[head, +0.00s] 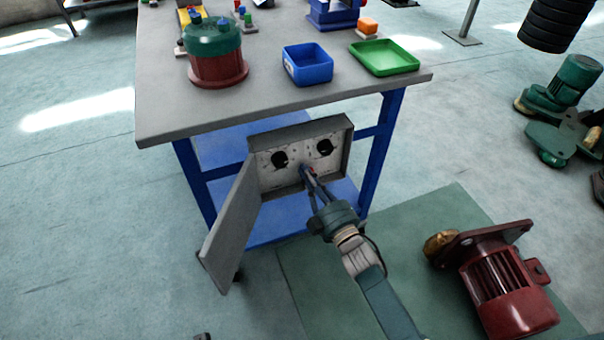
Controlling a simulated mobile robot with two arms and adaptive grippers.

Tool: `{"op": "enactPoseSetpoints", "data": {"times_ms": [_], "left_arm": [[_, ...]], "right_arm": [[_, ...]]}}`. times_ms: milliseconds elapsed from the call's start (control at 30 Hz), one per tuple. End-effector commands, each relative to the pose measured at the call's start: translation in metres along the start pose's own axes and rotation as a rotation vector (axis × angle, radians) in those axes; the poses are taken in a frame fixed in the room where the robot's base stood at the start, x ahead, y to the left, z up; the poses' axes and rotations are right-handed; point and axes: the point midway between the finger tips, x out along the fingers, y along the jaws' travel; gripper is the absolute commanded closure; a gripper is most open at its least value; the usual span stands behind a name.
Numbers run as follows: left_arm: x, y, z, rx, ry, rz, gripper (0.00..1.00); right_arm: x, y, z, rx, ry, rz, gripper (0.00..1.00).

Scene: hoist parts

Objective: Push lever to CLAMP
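A grey control box (341,152) is mounted under the front of the workbench, with its door (231,222) swung open to the left. Inside are two black round parts, one at the left (280,159) and one at the right (324,147). My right gripper (308,175) reaches up to the lower middle of the panel, its fingertips at a small reddish part (310,169) that may be the lever. The fingers hide much of that part, and I cannot tell whether they grip it. Any CLAMP marking is too small to read. My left gripper is not in view.
The grey workbench top (270,100) holds a green and red motor (217,55), a blue tray (307,66) and a green tray (384,57). A red motor (502,285) lies on the green mat (420,215) at the right. Green machinery (563,105) stands at the far right.

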Motion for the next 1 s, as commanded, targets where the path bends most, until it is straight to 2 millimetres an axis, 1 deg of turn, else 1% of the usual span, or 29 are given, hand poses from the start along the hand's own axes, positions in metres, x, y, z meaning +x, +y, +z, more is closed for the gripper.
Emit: {"op": "enactPoseSetpoints", "data": {"times_ms": [167,400,1000], "left_arm": [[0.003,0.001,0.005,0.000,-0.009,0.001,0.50],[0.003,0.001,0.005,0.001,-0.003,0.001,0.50],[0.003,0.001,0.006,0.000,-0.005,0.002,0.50]], "right_arm": [[0.000,0.003,0.003,0.069,-0.001,0.010,1.00],[-0.001,0.006,0.006,0.154,0.001,0.023,1.00],[-0.002,0.010,0.013,0.287,0.000,0.041,1.00]]}}
